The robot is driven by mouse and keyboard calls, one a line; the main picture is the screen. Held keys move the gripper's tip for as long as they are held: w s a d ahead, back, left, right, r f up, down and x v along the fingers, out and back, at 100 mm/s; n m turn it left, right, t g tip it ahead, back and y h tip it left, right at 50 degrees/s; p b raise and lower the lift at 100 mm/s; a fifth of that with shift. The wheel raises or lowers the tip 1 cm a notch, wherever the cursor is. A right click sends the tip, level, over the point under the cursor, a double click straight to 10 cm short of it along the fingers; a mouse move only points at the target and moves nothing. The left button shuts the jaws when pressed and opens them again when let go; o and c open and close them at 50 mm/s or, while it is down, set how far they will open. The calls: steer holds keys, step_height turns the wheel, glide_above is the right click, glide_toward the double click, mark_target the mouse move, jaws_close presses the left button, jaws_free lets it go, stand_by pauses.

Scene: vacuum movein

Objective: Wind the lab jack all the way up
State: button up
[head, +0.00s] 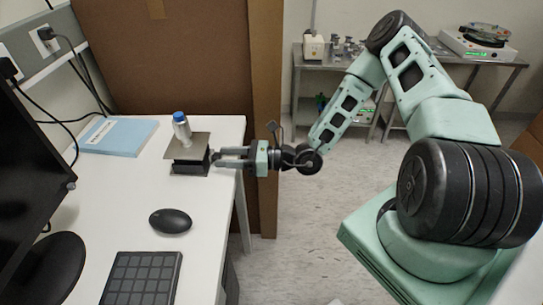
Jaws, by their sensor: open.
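The lab jack (187,145) stands on the white table near its right edge, with a flat grey top plate and a dark body below. A small bottle with a blue cap (181,127) stands upright on its top plate. My gripper (217,157) is open and level, coming from the right, with its fingertips at the jack's right side. I cannot tell whether the fingers touch the jack or are around its knob. The knob itself is not clearly visible.
The white table (135,215) also holds a blue folder (119,137), a black mouse (170,221), a keyboard (142,279) and a monitor (30,140). A large cardboard panel (180,60) stands behind the table. A steel bench (400,62) with lab equipment is at the back.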

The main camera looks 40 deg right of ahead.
steer(key=b+v, duration=0.3)
steer(key=v, duration=1.3)
steer(key=shift+s+d+b, duration=0.25)
steer(key=shift+d+b, duration=0.1)
steer(key=shift+b, duration=0.05)
